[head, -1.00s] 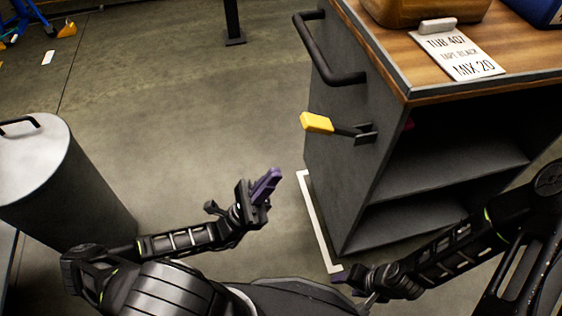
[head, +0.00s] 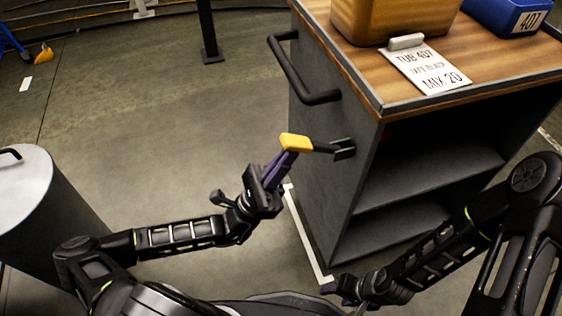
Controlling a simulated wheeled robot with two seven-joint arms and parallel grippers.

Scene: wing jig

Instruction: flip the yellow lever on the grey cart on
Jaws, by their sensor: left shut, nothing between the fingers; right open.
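The grey cart (head: 330,180) stands at the right with a wooden top. The yellow lever (head: 296,142) sticks out to the left from the cart's side on a dark arm and bracket (head: 342,148). My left gripper (head: 283,161) is shut, with its purple fingers directly below the yellow end; the tips overlap its lower edge in the picture, and I cannot tell whether they touch it. My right gripper (head: 335,287) is low, near the cart's lower front corner, mostly seen from behind.
A black handle (head: 300,80) juts from the cart's side above the lever. On top are a tan tub (head: 388,22), a label card (head: 430,66) and a blue bin (head: 505,15). A grey drum (head: 40,200) stands at left. Open floor lies between drum and cart.

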